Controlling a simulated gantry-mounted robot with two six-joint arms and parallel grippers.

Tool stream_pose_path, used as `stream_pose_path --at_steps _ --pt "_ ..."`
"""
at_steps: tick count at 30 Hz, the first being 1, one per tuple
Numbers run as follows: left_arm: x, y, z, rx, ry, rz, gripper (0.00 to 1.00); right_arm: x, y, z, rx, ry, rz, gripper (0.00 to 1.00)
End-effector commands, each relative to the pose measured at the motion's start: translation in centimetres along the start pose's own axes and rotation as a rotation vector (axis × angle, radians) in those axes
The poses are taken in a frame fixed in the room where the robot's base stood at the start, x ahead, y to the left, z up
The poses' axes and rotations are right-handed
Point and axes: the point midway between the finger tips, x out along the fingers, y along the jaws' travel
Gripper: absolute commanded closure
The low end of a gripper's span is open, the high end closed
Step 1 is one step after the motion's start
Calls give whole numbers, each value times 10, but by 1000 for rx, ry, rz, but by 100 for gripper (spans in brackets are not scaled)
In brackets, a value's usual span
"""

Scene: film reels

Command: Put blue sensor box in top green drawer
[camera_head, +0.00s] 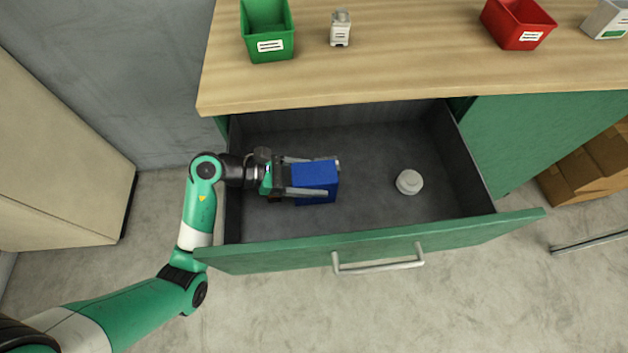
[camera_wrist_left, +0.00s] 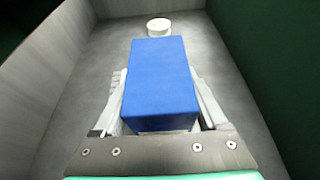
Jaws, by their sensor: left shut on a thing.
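The blue sensor box (camera_head: 316,175) is between the fingers of my left gripper (camera_head: 318,178), inside the outline of the open top green drawer (camera_head: 370,245). My left gripper is shut on the box, reaching in from the drawer's left side. In the left wrist view the blue box (camera_wrist_left: 160,80) fills the middle, with a finger along each side. I cannot tell whether the box touches the drawer floor (camera_head: 375,205). My right gripper is in neither view.
A round white object (camera_head: 409,182) lies in the drawer, right of the box. On the wooden worktop (camera_head: 400,70) stand a green bin (camera_head: 267,30), a small white device (camera_head: 340,28) and a red bin (camera_head: 516,22). Cardboard boxes (camera_head: 590,165) are at far right. Drawer floor around the white object is clear.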

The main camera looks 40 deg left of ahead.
Motion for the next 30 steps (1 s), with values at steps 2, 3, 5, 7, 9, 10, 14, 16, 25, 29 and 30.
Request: stream_pose_path --at_steps 2,3,5,7,9,10,14,16,25,29,30 --pt "0 0 0 1 -2 1 95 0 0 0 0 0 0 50" --pt "0 0 0 2 -2 1 95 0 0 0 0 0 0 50" --pt "0 0 1 2 -2 1 95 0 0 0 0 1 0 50" --pt "0 0 0 2 -2 1 95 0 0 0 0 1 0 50" --pt "1 0 -2 1 -2 1 95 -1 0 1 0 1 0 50" --pt "2 0 -3 1 -2 1 95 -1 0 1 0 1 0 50" --pt "1 0 -3 0 -1 1 4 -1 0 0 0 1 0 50" --pt "1 0 -3 1 -1 1 0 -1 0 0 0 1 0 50" --pt "1 0 -2 1 -1 1 0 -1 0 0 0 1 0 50" --pt "-6 1 2 0 0 3 0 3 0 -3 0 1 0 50" --pt "-12 1 3 -1 0 4 0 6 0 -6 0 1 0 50"
